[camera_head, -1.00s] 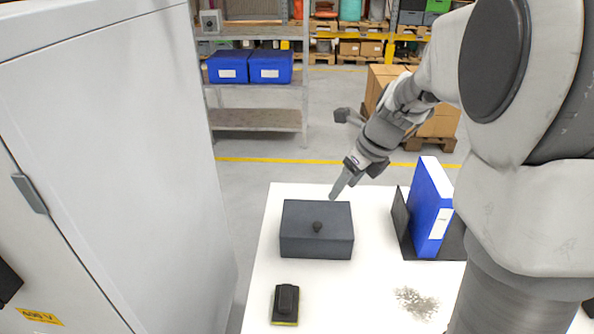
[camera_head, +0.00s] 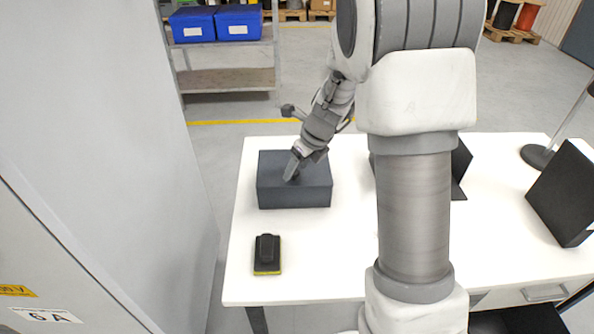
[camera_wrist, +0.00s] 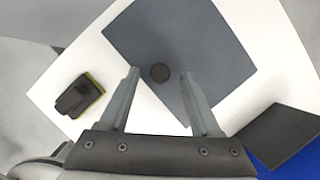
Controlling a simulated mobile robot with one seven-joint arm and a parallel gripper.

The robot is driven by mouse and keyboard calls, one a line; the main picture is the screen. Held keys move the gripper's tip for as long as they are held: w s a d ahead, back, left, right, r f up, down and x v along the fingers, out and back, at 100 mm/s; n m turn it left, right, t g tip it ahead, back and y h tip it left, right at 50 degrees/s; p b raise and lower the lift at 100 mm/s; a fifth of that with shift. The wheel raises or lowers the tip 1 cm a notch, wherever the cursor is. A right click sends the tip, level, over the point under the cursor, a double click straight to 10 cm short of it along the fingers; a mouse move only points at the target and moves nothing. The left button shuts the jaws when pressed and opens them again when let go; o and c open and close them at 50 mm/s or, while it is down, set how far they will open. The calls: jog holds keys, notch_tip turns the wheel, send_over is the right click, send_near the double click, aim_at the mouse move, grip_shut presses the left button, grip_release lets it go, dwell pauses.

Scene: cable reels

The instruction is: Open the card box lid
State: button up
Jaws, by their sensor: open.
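The card box (camera_head: 294,192) is a dark grey box with its lid on, standing near the left end of the white table. In the wrist view the lid (camera_wrist: 190,40) fills the upper middle, with a round black knob (camera_wrist: 159,72) on it. My gripper (camera_head: 290,178) is over the lid and hides the knob in the head view. In the wrist view my gripper (camera_wrist: 159,73) is open, with one finger on each side of the knob and a gap to both. I cannot tell the fingertips' exact height above the lid.
A black eraser-like block with a yellow-green base (camera_head: 267,255) lies in front of the box. A black bookend (camera_wrist: 282,135) and part of a blue binder (camera_wrist: 300,160) show right. A grey cabinet (camera_head: 100,130) stands close left. The white table (camera_head: 310,265) is clear between.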

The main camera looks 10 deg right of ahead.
jog(key=shift+w+f, duration=0.1)
jog(key=shift+f, duration=0.2)
grip_shut()
dwell(1.3)
